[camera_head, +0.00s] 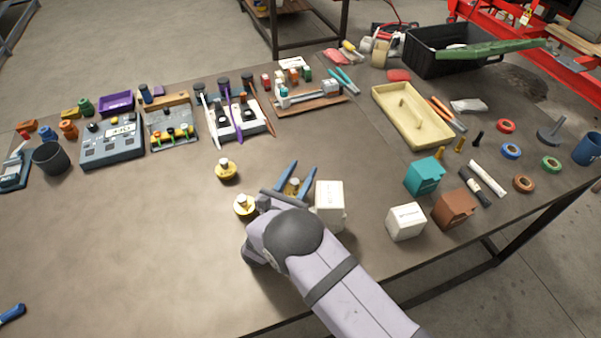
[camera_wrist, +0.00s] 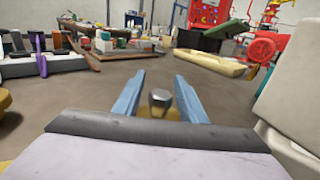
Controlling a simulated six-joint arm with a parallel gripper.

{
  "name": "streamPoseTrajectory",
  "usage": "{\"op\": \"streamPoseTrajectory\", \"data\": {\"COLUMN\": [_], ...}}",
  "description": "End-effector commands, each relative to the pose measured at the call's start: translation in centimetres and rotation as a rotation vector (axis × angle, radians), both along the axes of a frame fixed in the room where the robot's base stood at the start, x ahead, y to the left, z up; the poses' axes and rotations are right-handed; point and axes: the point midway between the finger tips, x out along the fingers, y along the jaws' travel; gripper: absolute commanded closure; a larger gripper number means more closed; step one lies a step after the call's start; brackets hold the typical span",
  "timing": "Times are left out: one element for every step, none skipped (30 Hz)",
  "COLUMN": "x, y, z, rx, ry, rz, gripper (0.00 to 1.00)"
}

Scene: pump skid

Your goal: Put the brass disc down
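A brass disc with a grey knob on top (camera_head: 294,188) sits between the two blue fingers of my gripper (camera_head: 298,172). In the wrist view its grey knob and a strip of brass (camera_wrist: 160,108) show between the fingers (camera_wrist: 159,85), with a gap on both sides of the knob. The fingers are apart; my gripper looks open around the disc. The disc's lower part is hidden, so I cannot tell whether it rests on the table. Two similar brass pieces stand left of my gripper: one beside my wrist (camera_head: 244,206), one farther back (camera_head: 226,170).
A white box (camera_head: 329,204) stands close to the right of my gripper. Another white box (camera_head: 405,221), a teal box (camera_head: 424,176) and a brown box (camera_head: 454,209) stand farther right. A cream tray (camera_head: 436,136) lies beyond. The table's left front is mostly clear.

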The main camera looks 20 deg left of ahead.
Motion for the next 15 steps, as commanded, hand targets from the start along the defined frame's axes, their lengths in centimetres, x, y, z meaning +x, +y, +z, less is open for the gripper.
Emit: {"op": "streamPoseTrajectory", "data": {"x": [0.0,0.0,0.0,0.0,0.0,0.0,0.0,0.0,0.0,0.0,0.0,0.0,0.0,0.0,0.0], "y": [0.0,0.0,0.0,0.0,0.0,0.0,0.0,0.0,0.0,0.0,0.0,0.0,0.0,0.0,0.0], "z": [0.0,0.0,0.0,0.0,0.0,0.0,0.0,0.1,0.2,0.3,0.4,0.6,0.7,1.0,1.3], "rx": [0.000,0.000,0.000,0.000,0.000,0.000,0.000,0.000,0.000,0.000,0.000,0.000,0.001,0.001,0.001], "ry": [0.000,0.000,0.000,0.000,0.000,0.000,0.000,0.000,0.000,0.000,0.000,0.000,0.000,0.000,0.000], "rz": [0.000,0.000,0.000,0.000,0.000,0.000,0.000,0.000,0.000,0.000,0.000,0.000,0.000,0.000,0.000], "gripper": [0.63,0.63,0.63,0.63,0.63,0.63,0.63,0.63,0.63,0.63,0.63,0.63,0.63,0.63,0.63]}}
